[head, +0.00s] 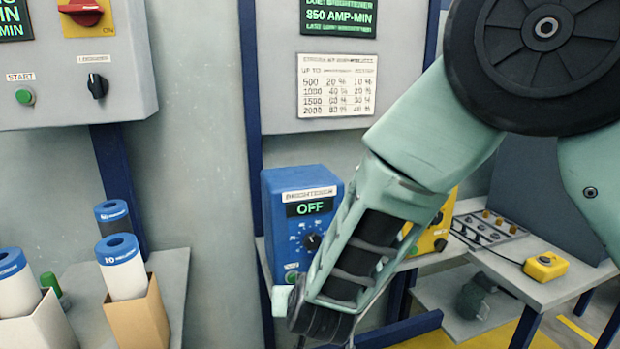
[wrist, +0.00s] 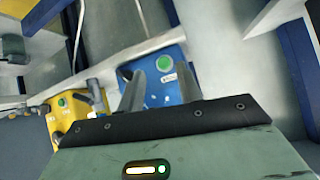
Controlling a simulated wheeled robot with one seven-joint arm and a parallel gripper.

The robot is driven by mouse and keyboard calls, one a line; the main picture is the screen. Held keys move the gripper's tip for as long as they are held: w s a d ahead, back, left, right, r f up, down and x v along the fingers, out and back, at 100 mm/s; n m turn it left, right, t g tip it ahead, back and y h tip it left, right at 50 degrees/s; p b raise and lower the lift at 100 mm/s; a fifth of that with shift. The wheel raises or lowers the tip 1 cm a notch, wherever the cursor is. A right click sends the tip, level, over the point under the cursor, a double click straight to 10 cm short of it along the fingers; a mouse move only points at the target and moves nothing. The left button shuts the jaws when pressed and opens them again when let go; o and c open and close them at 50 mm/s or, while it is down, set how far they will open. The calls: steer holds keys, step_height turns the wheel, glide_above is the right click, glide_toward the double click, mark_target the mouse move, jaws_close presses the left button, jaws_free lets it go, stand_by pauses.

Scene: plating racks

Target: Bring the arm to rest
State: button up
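My arm reaches down from the upper right in the head view, across the front of the blue dosing box (head: 273,215). The box's display (head: 309,207) reads OFF, with a black dial (head: 313,241) and a green button (head: 291,277) below. My gripper's fingers are not clear in the head view, at the low end of the arm. In the wrist view my gripper (wrist: 151,68) shows two grey fingers with a gap between them and nothing held. The blue box (wrist: 185,85) and its green button (wrist: 163,62) show beyond the fingers; contact cannot be told.
A yellow box (head: 433,235) stands behind my arm. A yellow button box (head: 545,266) sits on the right bench. Blue-capped tubes (head: 122,270) stand at the left in cardboard holders. A control panel (head: 60,70) and a printed chart (head: 337,85) are above.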

steer(key=s+d+r+n+g+y+p, duration=0.1)
steer(key=s+d+r+n+g, duration=0.1)
steer(key=s+r+g, duration=0.45)
steer(key=s+d+r+n+g+y+p, duration=0.15)
steer(key=s+r, duration=0.25)
steer(key=s, duration=0.5)
steer(key=s+d+r+n+g+h+p, duration=0.2)
steer(key=s+d+r+n+h, duration=0.1)
steer(key=s+d, duration=0.8)
steer(key=shift+s+d+r+h, duration=0.15)
steer(key=shift+s+d+h, duration=0.1)
steer(key=shift+d+h, duration=0.5)
